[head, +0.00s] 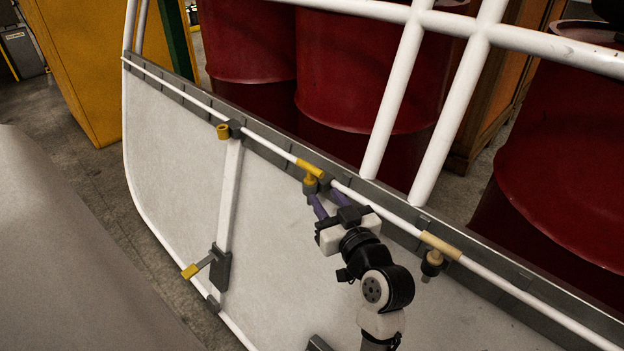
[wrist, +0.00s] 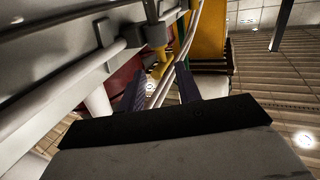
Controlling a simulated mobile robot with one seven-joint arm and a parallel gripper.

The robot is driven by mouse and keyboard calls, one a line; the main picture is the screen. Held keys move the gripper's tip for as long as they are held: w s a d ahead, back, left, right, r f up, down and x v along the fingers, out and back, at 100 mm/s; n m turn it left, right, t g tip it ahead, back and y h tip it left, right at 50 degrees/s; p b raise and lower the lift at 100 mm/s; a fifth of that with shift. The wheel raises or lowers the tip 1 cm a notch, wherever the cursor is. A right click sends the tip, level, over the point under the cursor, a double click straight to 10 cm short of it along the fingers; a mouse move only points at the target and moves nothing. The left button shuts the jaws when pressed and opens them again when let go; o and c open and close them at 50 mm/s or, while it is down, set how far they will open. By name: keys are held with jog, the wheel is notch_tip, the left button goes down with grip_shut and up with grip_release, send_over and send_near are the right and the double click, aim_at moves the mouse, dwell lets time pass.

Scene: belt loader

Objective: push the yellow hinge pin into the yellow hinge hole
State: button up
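A yellow sleeve (head: 310,168) sits on the white rail. The yellow hinge pin (head: 309,184) shows just below it, above a small grey collar (head: 311,199) that appears to hold the hole; the hole itself is hidden. My gripper (head: 322,196) is close beside the pin, its purple fingers apart. The fingers are spread with nothing clearly held. I cannot tell whether a finger touches the pin or how deep the pin sits.
A tan sleeve (head: 441,245) with a similar fitting is farther right on the rail. White frame tubes (head: 455,110) and red drums (head: 360,70) stand behind.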

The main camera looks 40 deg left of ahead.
aim_at(311, 177)
jog(key=p+x, duration=0.1)
jog(key=x, duration=0.8)
jog(key=shift+a+r+p, duration=0.1)
jog(key=shift+r+p, duration=0.05)
jog(key=shift+p, duration=0.15)
jog(key=shift+c, duration=0.3)
grip_shut()
